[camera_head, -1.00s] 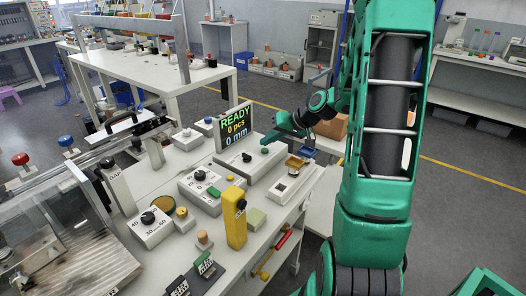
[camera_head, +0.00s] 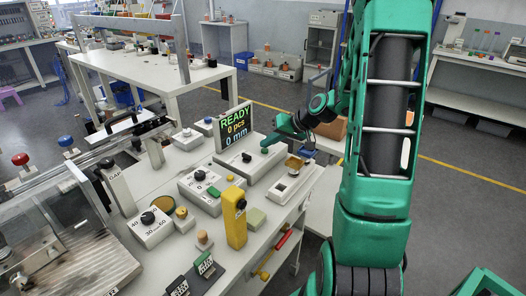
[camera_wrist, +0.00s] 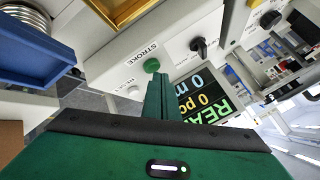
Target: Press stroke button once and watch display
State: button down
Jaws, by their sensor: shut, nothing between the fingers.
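The green stroke button (camera_wrist: 152,65) shows in the wrist view on a light panel, beside the printed word STROKE. In the head view the button (camera_head: 264,150) sits on the box in front of the display. My gripper (camera_wrist: 161,78) is shut and empty, its tip just beside the button in the wrist view. In the head view my gripper (camera_head: 267,144) points down right over the button; I cannot tell whether it touches. The display (camera_head: 235,126) reads READY, 0 pcs, 0 mm. It also shows in the wrist view (camera_wrist: 203,98), partly hidden by my fingers.
A black knob (camera_wrist: 198,44) stands near the button, and a RESET label lies on its other side. A white device with a brass bowl (camera_head: 294,163) is to the right. A yellow post (camera_head: 235,217) and dial boxes stand nearer on the bench.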

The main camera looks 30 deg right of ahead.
aim_at(268, 152)
jog(key=shift+f, duration=0.5)
dwell(0.7)
jog(key=shift+r, duration=0.95)
jog(key=shift+r, duration=2.5)
